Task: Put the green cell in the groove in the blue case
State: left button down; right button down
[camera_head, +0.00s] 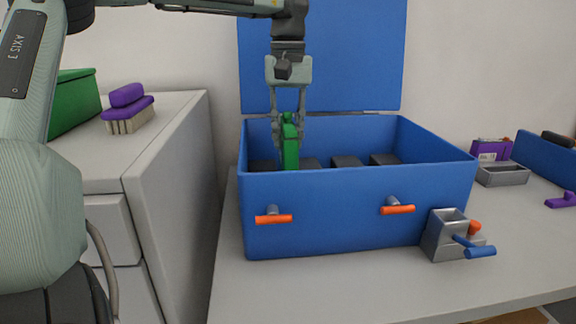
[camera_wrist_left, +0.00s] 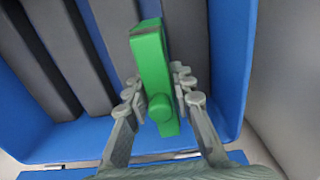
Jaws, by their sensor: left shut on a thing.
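The green cell (camera_head: 290,143) is held upright in my left gripper (camera_head: 289,122), which is shut on it from above. It reaches down inside the open blue case (camera_head: 350,205), near its left side. In the left wrist view the cell (camera_wrist_left: 154,75) sits between the two fingers (camera_wrist_left: 160,100). Dark grey strips (camera_wrist_left: 50,45) run along the case floor with blue gaps between them. I cannot tell whether the cell touches the floor or a groove. My right gripper is not in view.
The blue lid (camera_head: 320,55) stands open behind the case. Orange latches (camera_head: 273,219) are on its front. A grey metal fixture with a blue handle (camera_head: 481,252) stands at the front right corner. A grey cabinet (camera_head: 170,140) with a purple brush (camera_head: 128,104) is at left.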

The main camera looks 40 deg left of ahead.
aim_at(288, 112)
pick_arm(q)
jog(key=shift+f, duration=2.9)
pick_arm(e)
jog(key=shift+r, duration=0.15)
pick_arm(q)
jog(key=shift+f, duration=0.15)
jog(key=c, duration=1.3)
grip_release()
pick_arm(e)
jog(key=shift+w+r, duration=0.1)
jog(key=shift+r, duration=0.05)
pick_arm(q)
jog(key=shift+r, duration=0.5)
notch_tip(288, 112, up, 10)
jog(key=shift+r, duration=0.25)
jog(key=shift+r+p, duration=0.3)
jog(key=shift+r, duration=0.05)
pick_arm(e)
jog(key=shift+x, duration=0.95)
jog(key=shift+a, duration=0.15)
